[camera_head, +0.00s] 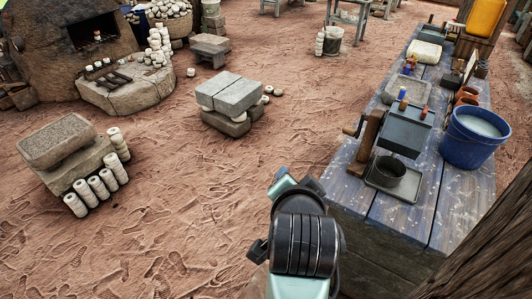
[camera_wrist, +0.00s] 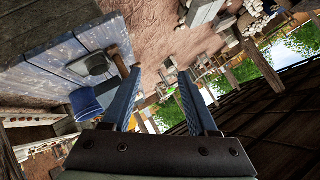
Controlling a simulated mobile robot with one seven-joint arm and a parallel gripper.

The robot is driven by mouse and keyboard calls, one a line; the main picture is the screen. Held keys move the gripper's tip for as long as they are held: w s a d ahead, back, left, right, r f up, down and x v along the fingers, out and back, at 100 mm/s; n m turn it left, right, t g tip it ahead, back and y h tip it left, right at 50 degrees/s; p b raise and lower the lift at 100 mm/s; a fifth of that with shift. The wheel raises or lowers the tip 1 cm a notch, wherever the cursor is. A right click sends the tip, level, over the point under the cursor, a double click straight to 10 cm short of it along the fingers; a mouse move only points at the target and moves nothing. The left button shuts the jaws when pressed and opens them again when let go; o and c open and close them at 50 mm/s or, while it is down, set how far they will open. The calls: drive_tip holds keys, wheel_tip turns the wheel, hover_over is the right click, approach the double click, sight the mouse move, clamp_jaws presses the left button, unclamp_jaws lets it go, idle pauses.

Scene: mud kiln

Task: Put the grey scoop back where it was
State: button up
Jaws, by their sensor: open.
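I cannot make out a clear grey scoop in either view. A dark grey round vessel (camera_head: 388,171) sits on a flat grey tray (camera_head: 393,193) at the near end of the blue-grey plank table (camera_head: 345,188); I cannot tell whether it is the scoop. My gripper (camera_wrist: 160,72) is open in the wrist view, with nothing between its two fingers. In the head view my arm's end is left of the table's near end, and the fingers are hidden or unclear.
A grey box-like machine (camera_head: 408,128) with a crank stands behind the vessel. A blue bucket (camera_head: 470,140) of whitish liquid stands at the table's right edge. Stone blocks (camera_head: 230,94) and white cylinders (camera_head: 105,186) rest on the ground at left. Open ground lies between.

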drive_tip(key=a+r+n+t, duration=0.25)
drive_tip(key=r+t, duration=0.25)
drive_tip(key=r, duration=0.8)
drive_tip(key=a+r+n+t, duration=0.1)
drive_tip(key=r+n+t, duration=0.3)
drive_tip(key=r, duration=1)
drive_tip(key=s+a+r+n+t+y, duration=0.1)
drive_tip(key=s+a+r+n+t, duration=0.1)
drive_tip(key=s+r+t, duration=0.5)
drive_tip(key=s+r+n, duration=0.1)
drive_tip(key=s+r, duration=0.3)
drive_tip(key=r, duration=0.5)
drive_tip(key=shift+s+t, duration=0.25)
drive_tip(key=shift+t, duration=0.05)
drive_tip(key=shift+f, duration=0.1)
drive_tip(key=shift+c, duration=0.7)
